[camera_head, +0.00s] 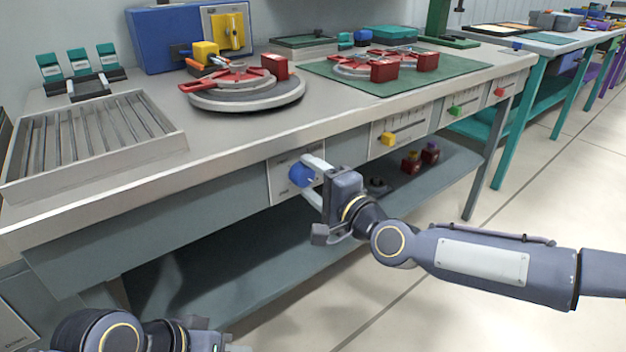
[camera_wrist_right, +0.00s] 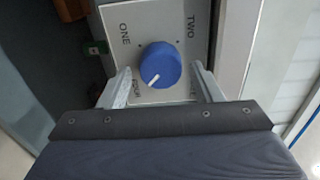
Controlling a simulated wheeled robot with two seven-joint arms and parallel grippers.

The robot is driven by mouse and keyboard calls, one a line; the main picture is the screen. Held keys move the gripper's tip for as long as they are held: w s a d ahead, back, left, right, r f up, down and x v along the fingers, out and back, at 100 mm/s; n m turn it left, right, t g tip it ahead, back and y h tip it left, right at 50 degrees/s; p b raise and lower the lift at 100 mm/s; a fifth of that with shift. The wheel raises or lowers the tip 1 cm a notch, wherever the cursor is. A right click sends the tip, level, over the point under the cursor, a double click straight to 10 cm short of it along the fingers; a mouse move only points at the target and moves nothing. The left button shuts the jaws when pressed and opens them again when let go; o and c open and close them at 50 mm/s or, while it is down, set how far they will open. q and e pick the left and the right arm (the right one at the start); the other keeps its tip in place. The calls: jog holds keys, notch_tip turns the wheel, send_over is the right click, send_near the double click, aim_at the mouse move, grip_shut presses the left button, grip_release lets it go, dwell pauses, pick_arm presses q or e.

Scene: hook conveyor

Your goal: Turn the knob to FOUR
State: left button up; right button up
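The blue knob (camera_wrist_right: 160,65) sits on a pale dial plate (camera_wrist_right: 183,35). ONE and TWO are readable on the plate; the label at lower left looks like FOUR, and the lower right one is mostly hidden by a finger. The knob's white mark points to the lower left, toward that FOUR label. In the head view the knob (camera_head: 301,174) is on the workbench's front panel. My right gripper (camera_head: 312,180) is open, its fingers on either side of the knob, with visible gaps in the wrist view (camera_wrist_right: 161,72). My left arm shows at the bottom left; its fingers are not clear.
The workbench (camera_head: 235,137) has a lower shelf beneath the panel. Slider panels (camera_head: 400,130) lie right of the dial. A round turntable (camera_head: 247,97) with red parts and a slatted tray (camera_head: 90,135) stand on top. The floor (camera_head: 420,300) in front is clear.

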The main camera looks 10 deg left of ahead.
jog(key=shift+o, duration=0.2)
jog(key=shift+d, duration=0.1)
jog(key=shift+s+d, duration=0.25)
jog(key=shift+d, duration=0.05)
jog(key=p+v, duration=0.1)
jog(key=v, duration=0.5)
jog(key=shift+s+d, duration=0.3)
jog(key=shift+f, duration=0.1)
